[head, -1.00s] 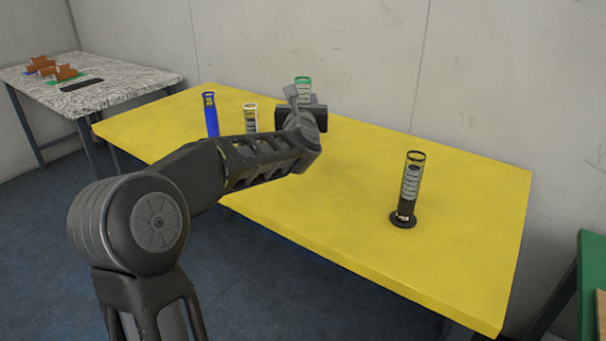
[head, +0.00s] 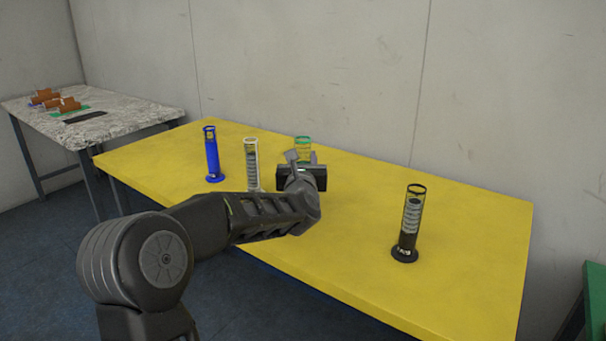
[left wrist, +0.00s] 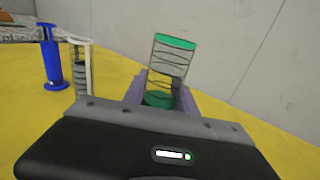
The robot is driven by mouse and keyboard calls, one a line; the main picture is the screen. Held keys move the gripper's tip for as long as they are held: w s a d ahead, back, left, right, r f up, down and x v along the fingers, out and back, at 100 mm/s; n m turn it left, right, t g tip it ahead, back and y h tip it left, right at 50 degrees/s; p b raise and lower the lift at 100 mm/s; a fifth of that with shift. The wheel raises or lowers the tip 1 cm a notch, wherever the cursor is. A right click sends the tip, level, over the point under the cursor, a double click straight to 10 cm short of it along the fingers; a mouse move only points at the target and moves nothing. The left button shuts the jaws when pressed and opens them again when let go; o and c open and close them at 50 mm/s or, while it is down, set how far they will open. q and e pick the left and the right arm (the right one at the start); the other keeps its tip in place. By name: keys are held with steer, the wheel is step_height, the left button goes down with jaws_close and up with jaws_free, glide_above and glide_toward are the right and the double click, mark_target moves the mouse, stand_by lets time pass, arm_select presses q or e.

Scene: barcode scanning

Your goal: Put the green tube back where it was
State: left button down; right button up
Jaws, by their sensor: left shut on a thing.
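The green tube (head: 303,149), clear with a green rim, stands upright near the back middle of the yellow table, mostly hidden behind my left gripper in the head view. In the left wrist view the tube (left wrist: 170,65) shows its green top and a green lower part between the fingers. My left gripper (left wrist: 162,98) is shut on it low down. I cannot tell whether its base touches the table. My right gripper is not in view.
On the yellow table (head: 340,230) stand a blue tube (head: 212,155) and a white tube (head: 252,165) to the left, and a black tube (head: 406,225) to the right. The table between the green and black tubes is clear. A marbled table (head: 130,115) stands at far left.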

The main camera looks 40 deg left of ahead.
arm_select(q)
steer(key=shift+f, duration=1.85)
steer(key=shift+f, duration=0.1)
steer(key=shift+f+b, duration=0.1)
steer(key=shift+b, duration=0.35)
steer(key=c, duration=1)
jaws_free()
steer(key=v, duration=1.2)
